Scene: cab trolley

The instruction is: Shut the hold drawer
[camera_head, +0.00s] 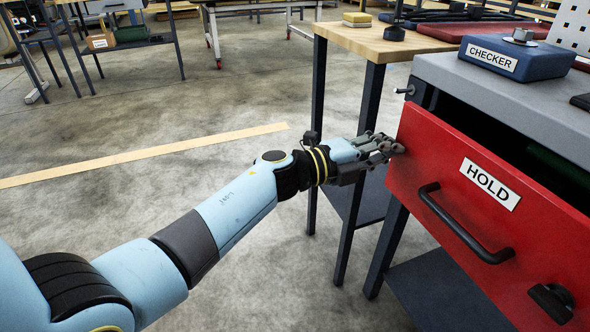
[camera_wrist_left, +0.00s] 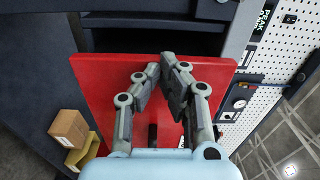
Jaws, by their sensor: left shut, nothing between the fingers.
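The red hold drawer (camera_head: 440,205) with a white HOLD label (camera_head: 490,183) stands pulled out of the grey cabinet (camera_head: 500,85). A dark gap shows behind its front panel. Its black bar handle (camera_head: 465,225) is on the front. My left gripper (camera_head: 392,147) is shut and empty, its fingertips at the left edge of the red front panel. I cannot tell for sure whether they touch it. In the left wrist view the shut fingers (camera_wrist_left: 168,70) lie in front of the red panel (camera_wrist_left: 100,75). My right gripper is not in view.
A blue CHECKER box (camera_head: 515,57) sits on the cabinet top. A wooden-topped table (camera_head: 375,42) with dark legs stands left of the cabinet. A black knob (camera_head: 551,300) is low on the drawer front.

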